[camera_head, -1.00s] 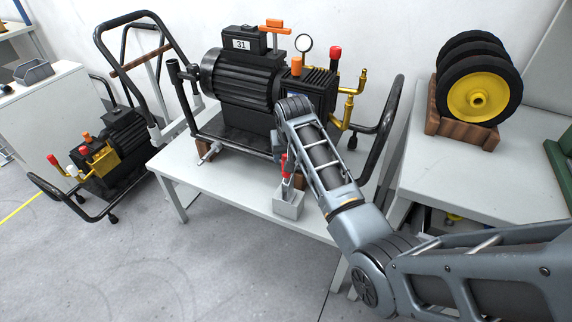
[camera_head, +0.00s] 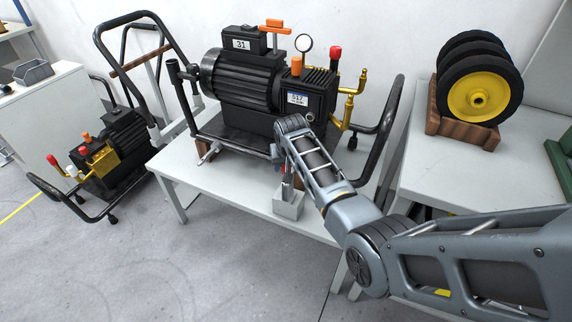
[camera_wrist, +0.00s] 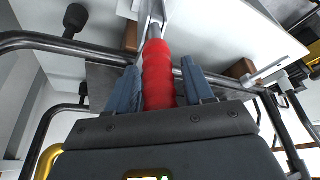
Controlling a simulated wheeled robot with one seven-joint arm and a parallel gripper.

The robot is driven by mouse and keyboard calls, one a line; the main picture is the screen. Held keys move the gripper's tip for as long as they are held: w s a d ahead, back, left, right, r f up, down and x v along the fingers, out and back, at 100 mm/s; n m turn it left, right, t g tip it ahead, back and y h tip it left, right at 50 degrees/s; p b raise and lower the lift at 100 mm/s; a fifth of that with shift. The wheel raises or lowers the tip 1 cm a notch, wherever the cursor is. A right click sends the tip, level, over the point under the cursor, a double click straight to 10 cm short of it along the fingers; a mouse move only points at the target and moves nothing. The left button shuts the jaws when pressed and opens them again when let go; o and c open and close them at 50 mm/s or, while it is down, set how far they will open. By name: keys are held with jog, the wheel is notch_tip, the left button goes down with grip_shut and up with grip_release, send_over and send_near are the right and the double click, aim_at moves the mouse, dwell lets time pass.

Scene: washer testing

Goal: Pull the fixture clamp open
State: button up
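The fixture clamp has a red handle (camera_wrist: 158,75) on a silver metal arm. It stands on a small pale block (camera_head: 289,205) at the table's front edge. In the wrist view the handle runs between the two blue-grey fingers of my gripper (camera_wrist: 161,85), with narrow gaps seeming to show at the fingertips. The gripper looks open around the handle. In the head view my arm hides most of the handle and the fingers.
A black motor pump (camera_head: 243,85) with a tubular frame stands on the white table (camera_head: 240,188) behind the clamp. Yellow-hubbed wheels (camera_head: 480,95) rest on the side table at right. Grey floor is clear in front.

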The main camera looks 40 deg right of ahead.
grip_shut()
jog(key=shift+a, duration=0.1)
dwell(0.4)
jog(key=s+a+f+n+t+h+b, duration=0.1)
jog(key=a+f+t+h+b, duration=0.2)
jog(key=b, duration=1.2)
jog(key=s+a+f+n+t+h+b, duration=0.1)
jog(key=a+h+b, duration=0.4)
jog(key=h+b, duration=0.5)
notch_tip(320, 180, down, 2)
jog(key=s+t+b, duration=0.1)
jog(key=t+b, duration=0.1)
jog(key=b, duration=0.3)
jog(key=shift+h+b, duration=0.3)
jog(key=shift+b, duration=0.6)
